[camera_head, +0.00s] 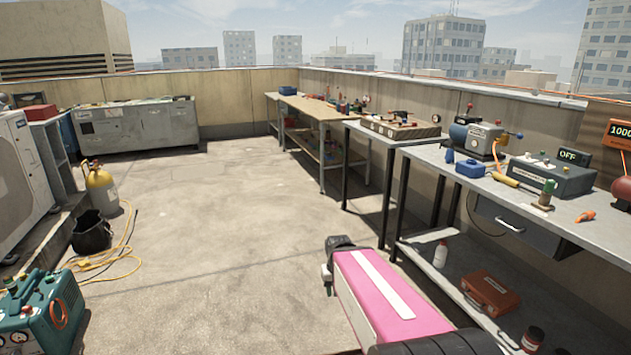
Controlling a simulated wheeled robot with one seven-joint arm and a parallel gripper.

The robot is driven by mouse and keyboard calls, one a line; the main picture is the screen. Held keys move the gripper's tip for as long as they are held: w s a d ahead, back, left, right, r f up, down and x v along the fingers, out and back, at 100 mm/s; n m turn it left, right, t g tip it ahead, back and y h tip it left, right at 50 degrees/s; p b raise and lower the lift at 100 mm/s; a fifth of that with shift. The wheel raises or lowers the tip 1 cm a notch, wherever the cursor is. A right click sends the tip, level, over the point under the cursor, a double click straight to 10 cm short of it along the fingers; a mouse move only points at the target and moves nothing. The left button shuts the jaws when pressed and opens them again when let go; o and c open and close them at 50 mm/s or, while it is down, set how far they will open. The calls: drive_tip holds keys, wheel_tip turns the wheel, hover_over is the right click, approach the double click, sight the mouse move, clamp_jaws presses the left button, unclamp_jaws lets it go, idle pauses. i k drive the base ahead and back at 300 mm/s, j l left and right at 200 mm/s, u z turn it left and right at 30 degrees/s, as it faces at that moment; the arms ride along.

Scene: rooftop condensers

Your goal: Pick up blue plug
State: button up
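A small dark blue upright piece (449,155), which looks like the blue plug, stands on the grey workbench at the right. It is near the bench's left part, just left of a blue box-like item (471,169). It is too small to make out in detail. My pink arm reaches in from the bottom right, with a dark end (341,243) in front of and below the bench. My gripper's fingers cannot be made out there, and nothing shows as held. The arm is well apart from the blue piece.
The grey workbench (432,157) also bears a compressor (476,138), a grey OFF box (551,177) and an orange piece (586,216). Its lower shelf holds a red case (490,292) and bottles. A yellow cylinder (101,189) and black bucket (91,232) stand left. The middle floor is clear.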

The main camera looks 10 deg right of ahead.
sight(448, 156)
drive_tip(key=i+z, duration=0.4)
drive_tip(key=i+j+z, duration=0.15)
drive_tip(key=z, duration=0.25)
drive_tip(key=i+j+z, duration=0.2)
drive_tip(key=z, duration=0.25)
drive_tip(key=i+j+z, duration=0.2)
drive_tip(key=j+z, duration=0.2)
